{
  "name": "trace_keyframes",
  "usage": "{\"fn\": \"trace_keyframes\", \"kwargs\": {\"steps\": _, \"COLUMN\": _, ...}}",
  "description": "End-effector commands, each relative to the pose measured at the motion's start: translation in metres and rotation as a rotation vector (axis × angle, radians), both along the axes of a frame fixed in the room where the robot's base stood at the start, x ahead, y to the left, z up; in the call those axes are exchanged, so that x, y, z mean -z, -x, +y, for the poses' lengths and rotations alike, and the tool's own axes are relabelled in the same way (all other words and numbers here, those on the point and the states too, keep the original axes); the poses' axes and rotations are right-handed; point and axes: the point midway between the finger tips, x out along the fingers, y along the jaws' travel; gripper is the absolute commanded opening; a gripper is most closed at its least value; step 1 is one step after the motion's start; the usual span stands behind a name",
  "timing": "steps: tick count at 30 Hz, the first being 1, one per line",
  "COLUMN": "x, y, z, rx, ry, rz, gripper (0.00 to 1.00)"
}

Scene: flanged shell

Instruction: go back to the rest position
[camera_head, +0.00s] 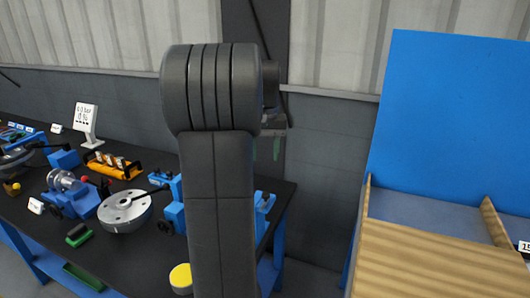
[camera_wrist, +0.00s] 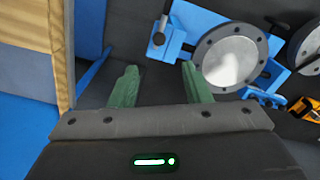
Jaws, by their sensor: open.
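My gripper (camera_wrist: 158,88) shows in the wrist view with its two green fingers apart and nothing between them. In the head view my dark arm stands upright in the middle and hides most of the gripper; only bits of green finger show to the right of the arm. In the wrist view a grey flanged disc (camera_wrist: 230,58) sits in a blue fixture (camera_wrist: 192,22) just beyond the right finger, and I cannot tell how high the fingers are above it. In the head view a similar grey flanged disc (camera_head: 125,211) lies on the black table (camera_head: 122,255), left of my arm.
The table also bears blue vises (camera_head: 72,194), an orange rack (camera_head: 113,166), a white sign (camera_head: 86,119), a green block (camera_head: 79,235) and a yellow-topped cylinder (camera_head: 181,277). At right stand a blue panel (camera_head: 450,120) and a wooden-edged bench (camera_head: 430,262). A gap separates table and bench.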

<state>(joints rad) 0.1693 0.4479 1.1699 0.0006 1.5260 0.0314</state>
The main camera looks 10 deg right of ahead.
Motion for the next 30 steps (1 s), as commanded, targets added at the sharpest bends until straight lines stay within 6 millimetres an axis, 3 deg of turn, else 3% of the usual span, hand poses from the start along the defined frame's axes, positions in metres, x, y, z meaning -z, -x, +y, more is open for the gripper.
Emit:
{"fn": "trace_keyframes", "kwargs": {"steps": 8, "x": 0.001, "y": 0.0, "z": 0.0, "rx": 0.0, "ry": 0.0, "rz": 0.0, "gripper": 0.44}}
{"fn": "trace_keyframes", "kwargs": {"steps": 13, "x": 0.013, "y": 0.0, "z": 0.0, "rx": 0.0, "ry": 0.0, "rz": 0.002, "gripper": 0.44}}
{"fn": "trace_keyframes", "kwargs": {"steps": 30, "x": 0.121, "y": 0.0, "z": 0.0, "rx": 0.0, "ry": 0.0, "rz": 0.003, "gripper": 0.44}}
